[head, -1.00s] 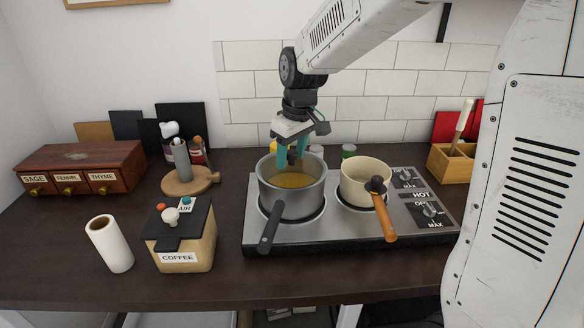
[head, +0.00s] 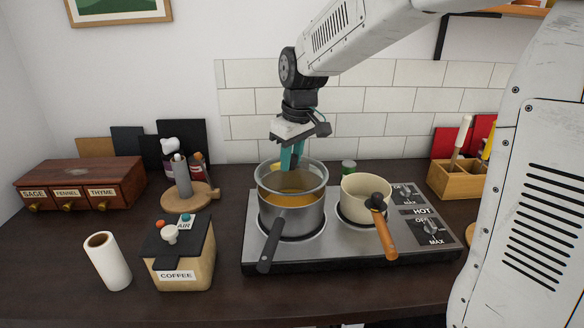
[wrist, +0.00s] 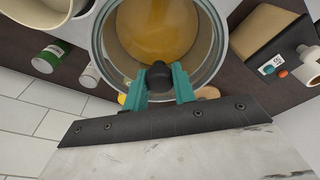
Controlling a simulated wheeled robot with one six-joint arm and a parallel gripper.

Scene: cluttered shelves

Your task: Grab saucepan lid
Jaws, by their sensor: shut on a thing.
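The glass saucepan lid (head: 312,184) with a metal rim shows just above the steel saucepan (head: 292,222) on the left burner. It looks roughly level and slightly raised from the pan's rim. Its black knob (wrist: 158,77) sits between my teal fingers in the wrist view. My gripper (head: 290,166) points down and is shut on the knob; it also shows in the wrist view (wrist: 159,84). Orange-yellow contents show through the glass. The saucepan's dark handle (head: 270,245) points toward the front left.
A cream pan (head: 366,200) with a wooden handle stands on the right burner of the hob (head: 330,251). A coffee box (head: 178,255), a paper roll (head: 108,261) and a round wooden board (head: 196,203) stand left. The tiled wall (head: 380,100) rises behind.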

